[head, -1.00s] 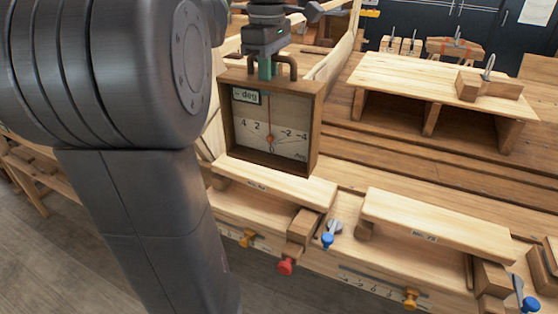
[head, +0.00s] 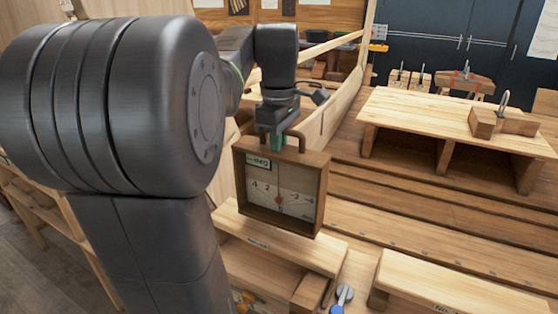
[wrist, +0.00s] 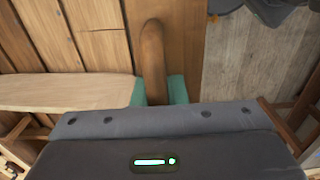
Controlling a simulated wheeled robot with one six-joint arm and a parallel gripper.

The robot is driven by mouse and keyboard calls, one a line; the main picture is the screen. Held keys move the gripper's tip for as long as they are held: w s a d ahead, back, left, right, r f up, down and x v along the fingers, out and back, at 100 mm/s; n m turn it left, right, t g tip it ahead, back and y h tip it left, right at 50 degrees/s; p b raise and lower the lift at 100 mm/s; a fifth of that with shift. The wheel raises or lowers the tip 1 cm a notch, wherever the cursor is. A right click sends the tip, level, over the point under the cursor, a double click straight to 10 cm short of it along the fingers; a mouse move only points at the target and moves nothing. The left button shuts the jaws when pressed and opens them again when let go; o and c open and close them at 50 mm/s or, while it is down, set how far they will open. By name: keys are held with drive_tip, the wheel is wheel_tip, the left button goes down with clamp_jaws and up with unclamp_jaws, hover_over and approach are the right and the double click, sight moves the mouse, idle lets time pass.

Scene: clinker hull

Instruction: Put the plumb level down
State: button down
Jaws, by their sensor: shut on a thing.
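The plumb level (head: 281,190) is a square wooden box frame with a pale dial, a red needle and a bent handle on top. My gripper (head: 277,141) is above it in the head view, its green fingers shut on the handle. The level hangs roughly upright over a light wooden step (head: 275,240) at the hull's side; I cannot tell whether its base touches the step. In the wrist view the brown handle (wrist: 153,62) stands between the green fingertips (wrist: 157,90).
A second wooden step (head: 455,285) lies at the lower right, with a blue-knobbed clamp (head: 342,297) between the two. A raised plank bench (head: 450,115) with a clamped block (head: 502,122) stands at the back right. Stepped hull planks (head: 420,215) run between.

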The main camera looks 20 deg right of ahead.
drive_tip(key=shift+f, duration=1.35)
drive_tip(key=shift+f, duration=0.35)
drive_tip(key=c, duration=1.5)
unclamp_jaws()
drive_tip(key=shift+o, duration=0.2)
drive_tip(key=shift+r, duration=0.1)
wheel_tip(320, 180, up, 13)
drive_tip(key=shift+f, duration=0.15)
